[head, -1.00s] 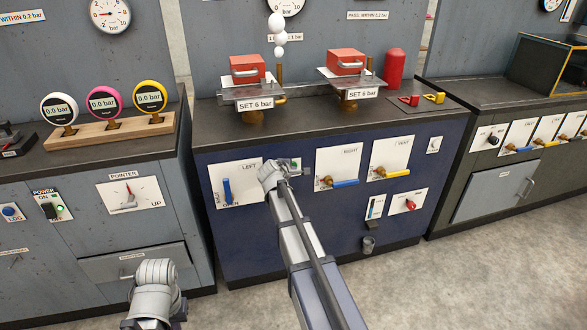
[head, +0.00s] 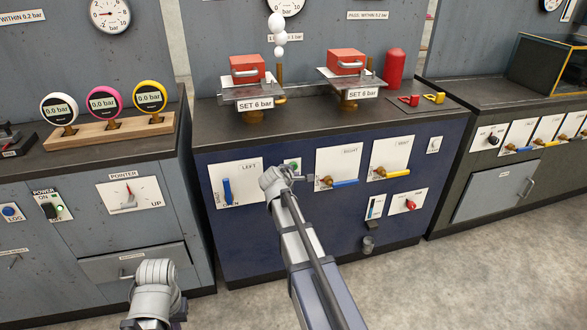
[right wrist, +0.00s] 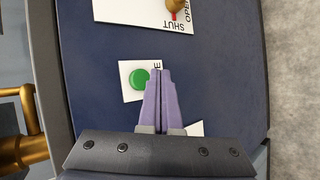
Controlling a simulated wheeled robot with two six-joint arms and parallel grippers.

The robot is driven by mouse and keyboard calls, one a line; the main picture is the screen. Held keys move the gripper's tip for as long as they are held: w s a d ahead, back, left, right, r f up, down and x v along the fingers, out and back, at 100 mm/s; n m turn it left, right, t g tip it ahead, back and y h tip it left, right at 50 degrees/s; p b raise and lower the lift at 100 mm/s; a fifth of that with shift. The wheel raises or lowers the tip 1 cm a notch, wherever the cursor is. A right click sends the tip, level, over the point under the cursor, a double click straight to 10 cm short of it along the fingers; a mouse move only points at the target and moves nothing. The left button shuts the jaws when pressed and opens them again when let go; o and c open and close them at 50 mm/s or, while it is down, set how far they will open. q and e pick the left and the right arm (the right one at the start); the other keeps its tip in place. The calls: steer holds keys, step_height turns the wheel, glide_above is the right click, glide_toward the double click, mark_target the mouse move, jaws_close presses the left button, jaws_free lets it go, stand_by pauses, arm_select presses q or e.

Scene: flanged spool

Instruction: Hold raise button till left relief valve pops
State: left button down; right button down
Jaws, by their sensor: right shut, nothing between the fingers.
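The green raise button (right wrist: 139,78) sits on a small white plate in the right wrist view. In the head view, its plate shows just above my right gripper (head: 302,178). My right gripper is shut and empty; in the right wrist view its fingertips (right wrist: 160,73) lie just right of the button, over the plate's lettering. I cannot tell whether they touch the plate. The left relief valve, with a red block (head: 246,68) and a "SET 6 bar" tag (head: 255,104), stands on the blue bench. White puffs (head: 278,30) hang above its brass pipe.
The right relief valve (head: 346,62) stands beside the left one. The blue bench front carries a blue LEFT lever (head: 227,190), a RIGHT valve handle (head: 345,183) and a VENT handle (head: 393,173) near my right arm. A drawer bench stands left, with three digital gauges (head: 103,103) reading 0.0 bar.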

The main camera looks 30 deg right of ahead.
steer(key=s, duration=0.1)
steer(key=s+a, duration=0.1)
steer(key=s, duration=0.1)
steer(key=shift+s, duration=0.2)
stand_by(0.3)
steer(key=s+a+r+m+g+y+p, duration=0.2)
steer(key=s+a+r+p, duration=0.3)
steer(key=s+a+p, duration=0.3)
steer(key=s+a+r+m+g+y+p, duration=0.2)
steer(key=s+a+r+p, duration=0.3)
steer(key=s+a+p, duration=0.4)
steer(key=s+a+r+m+g+y+p, duration=0.2)
steer(key=s+a+r+p, duration=0.3)
steer(key=a, duration=1.3)
steer(key=s+g+y+p, duration=0.1)
steer(key=s+p, duration=0.2)
steer(key=shift+s+a+r+g, duration=0.2)
steer(key=shift+s+a+g, duration=0.1)
steer(key=shift+g, duration=0.1)
